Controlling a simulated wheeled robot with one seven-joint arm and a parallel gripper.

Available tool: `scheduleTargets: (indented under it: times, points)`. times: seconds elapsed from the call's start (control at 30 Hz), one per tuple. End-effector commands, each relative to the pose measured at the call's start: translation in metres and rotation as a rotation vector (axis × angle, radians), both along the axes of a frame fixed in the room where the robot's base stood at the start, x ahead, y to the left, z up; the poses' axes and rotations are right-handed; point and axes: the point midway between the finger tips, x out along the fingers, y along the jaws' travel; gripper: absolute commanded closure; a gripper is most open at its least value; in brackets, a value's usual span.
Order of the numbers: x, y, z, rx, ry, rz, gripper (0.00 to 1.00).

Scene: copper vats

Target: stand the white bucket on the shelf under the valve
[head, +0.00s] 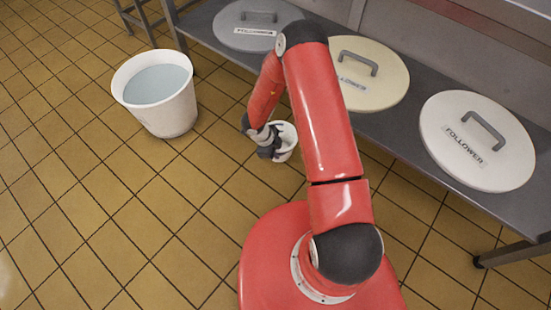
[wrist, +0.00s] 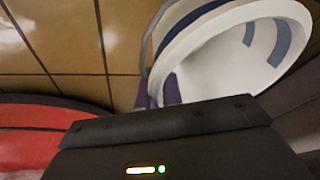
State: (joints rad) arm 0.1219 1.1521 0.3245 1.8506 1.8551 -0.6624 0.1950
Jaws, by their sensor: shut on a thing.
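The small white bucket (head: 285,138) is at the end of my arm in the head view, above the tiled floor. My gripper (head: 270,145) is shut on its left side. In the wrist view the bucket (wrist: 182,52) fills the upper right, tilted in the picture, with its open mouth, a blue band outside and blue patches on its inner wall. It looks empty as far as I see inside. The gripper body covers the lower part of that view, and the exact grip is mostly hidden. I see neither the valve nor a shelf under it.
A large white tub (head: 165,118) of water or similar liquid stands on the floor at left. A long grey metal table (head: 408,132) runs along the right, bearing a grey lid (head: 250,38), a cream lid (head: 385,88) and a white lid (head: 500,165).

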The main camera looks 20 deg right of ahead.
Motion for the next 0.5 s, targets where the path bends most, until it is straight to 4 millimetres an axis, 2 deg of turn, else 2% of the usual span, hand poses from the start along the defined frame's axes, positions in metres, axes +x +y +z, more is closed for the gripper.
scheduleTargets:
  times: [0.3, 0.5]
  points:
    - [-0.001, 0.000, -0.041, 0.000, 0.002, 0.001, 1.00]
    - [0.000, 0.000, -0.042, 0.000, 0.000, 0.000, 1.00]
